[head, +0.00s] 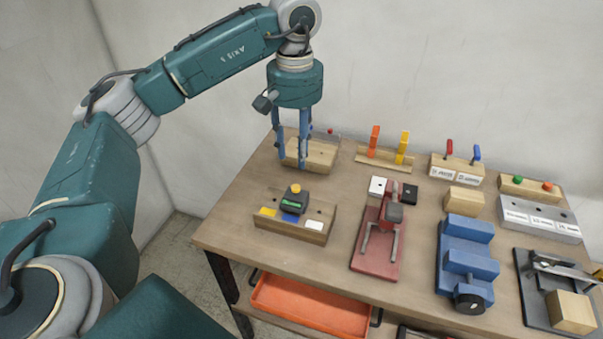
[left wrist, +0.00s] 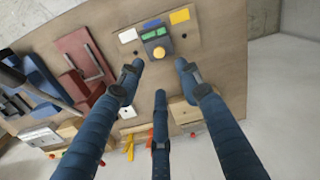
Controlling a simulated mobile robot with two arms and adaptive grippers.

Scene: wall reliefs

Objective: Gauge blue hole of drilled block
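The drilled block (head: 322,213) is wooden and lies near the table's left front, with yellow, blue and white labels along its front. A dark gauge (head: 293,203) with a yellow knob and green display stands upright on it, behind the blue label (head: 290,218). Its lower end is hidden, so I cannot tell how deep it sits. In the left wrist view, the gauge (left wrist: 154,44) and block (left wrist: 187,38) are near the top. My left gripper (head: 294,160) points down behind the block, with blue fingers spread. It is empty and apart from the gauge (left wrist: 160,76). My right gripper is not in view.
A wooden holder (head: 322,158) is close to the left fingers. A red fixture (head: 371,256), a blue stepped fixture (head: 466,253) and a rack with orange and yellow pegs (head: 386,158) stand to the right. An orange tray (head: 310,306) is below the tabletop.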

